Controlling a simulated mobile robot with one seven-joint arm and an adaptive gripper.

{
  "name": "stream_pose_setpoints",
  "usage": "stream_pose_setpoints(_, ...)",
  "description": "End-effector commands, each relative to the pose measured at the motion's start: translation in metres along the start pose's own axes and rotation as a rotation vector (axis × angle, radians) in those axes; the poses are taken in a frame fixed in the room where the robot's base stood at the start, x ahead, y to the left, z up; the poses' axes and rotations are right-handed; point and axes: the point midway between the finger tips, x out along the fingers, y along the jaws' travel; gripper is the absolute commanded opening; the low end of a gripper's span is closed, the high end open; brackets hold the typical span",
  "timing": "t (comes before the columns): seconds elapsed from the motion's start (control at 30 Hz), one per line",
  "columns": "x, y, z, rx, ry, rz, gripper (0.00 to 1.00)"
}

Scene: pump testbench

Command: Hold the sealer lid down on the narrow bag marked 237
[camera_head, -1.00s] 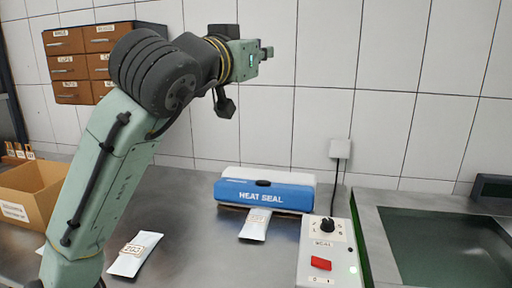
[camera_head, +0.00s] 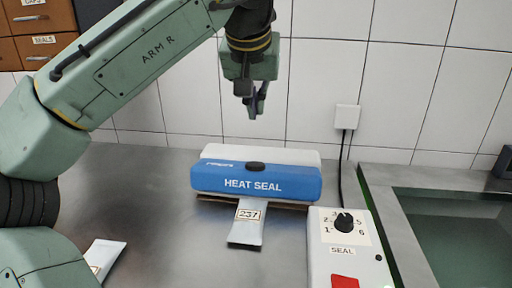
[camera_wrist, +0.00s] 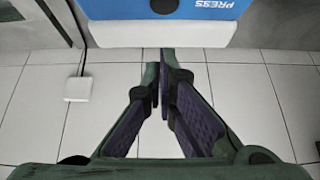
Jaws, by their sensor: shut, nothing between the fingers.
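The heat sealer's blue lid (camera_head: 290,184), marked HEAT SEAL, lies low over its base, with a dark strip showing beneath. A round black knob (camera_head: 256,166) sits on top of it. The narrow bag marked 237 (camera_head: 246,228) sticks out of the sealer's front, its far end hidden under the lid. I cannot tell whether the lid presses on it. My gripper (camera_head: 255,112) points down, shut and empty, above and behind the lid, clear of it. In the wrist view the lid (camera_wrist: 205,8) shows at the top edge, beyond the shut fingertips (camera_wrist: 162,92).
Another bag (camera_head: 105,255) lies at front left, partly cut off. A sink (camera_head: 450,220) is at right. Tiled wall rises behind.

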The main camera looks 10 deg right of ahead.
Motion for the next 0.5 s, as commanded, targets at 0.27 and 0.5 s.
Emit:
stream_pose_setpoints(0.27,0.005,0.000,-0.001,0.000,0.002,0.000,0.00)
stream_pose_setpoints(0.5,0.043,-0.001,-0.001,0.000,0.000,-0.001,0.00)
